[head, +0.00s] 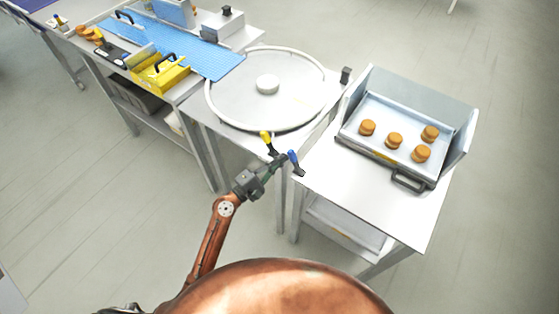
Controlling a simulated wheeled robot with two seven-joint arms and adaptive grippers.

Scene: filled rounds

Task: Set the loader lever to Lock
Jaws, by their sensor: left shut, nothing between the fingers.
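No label is readable, so I cannot tell which is the loader lever or where Lock is. My left gripper (279,160) is shut and empty. The fingers partly cover the area around the lever bases. My right gripper is not in view.
To the right, a metal tray (376,105) holds several filled rounds. A yellow caddy (165,82) and blue mat (215,63) lie at the left. The right bench's front is clear.

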